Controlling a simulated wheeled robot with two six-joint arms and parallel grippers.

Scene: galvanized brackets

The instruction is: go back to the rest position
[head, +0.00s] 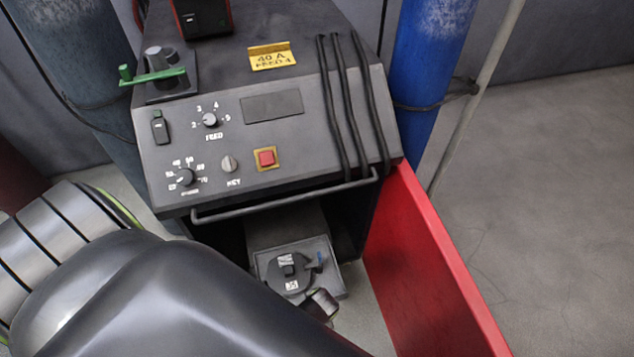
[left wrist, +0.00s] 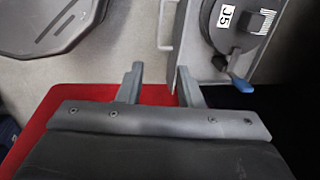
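My left gripper (left wrist: 160,78) shows in the left wrist view with its two grey fingers apart and nothing visible between them. A round dark dial with a white label (left wrist: 228,18) and a blue lever (left wrist: 238,84) lie beyond it at the upper right. In the head view, a large dark arm part of mine covers the lower left, and I cannot make out the gripper's fingers there. My right gripper is in neither view.
The dark machine (head: 330,115) has knobs, a red button (head: 266,158), a front bar (head: 285,203) and a green lever (head: 153,76). A red panel (head: 430,265) stands at its right. Blue cylinders (head: 430,60) stand behind. Floor at the right is clear.

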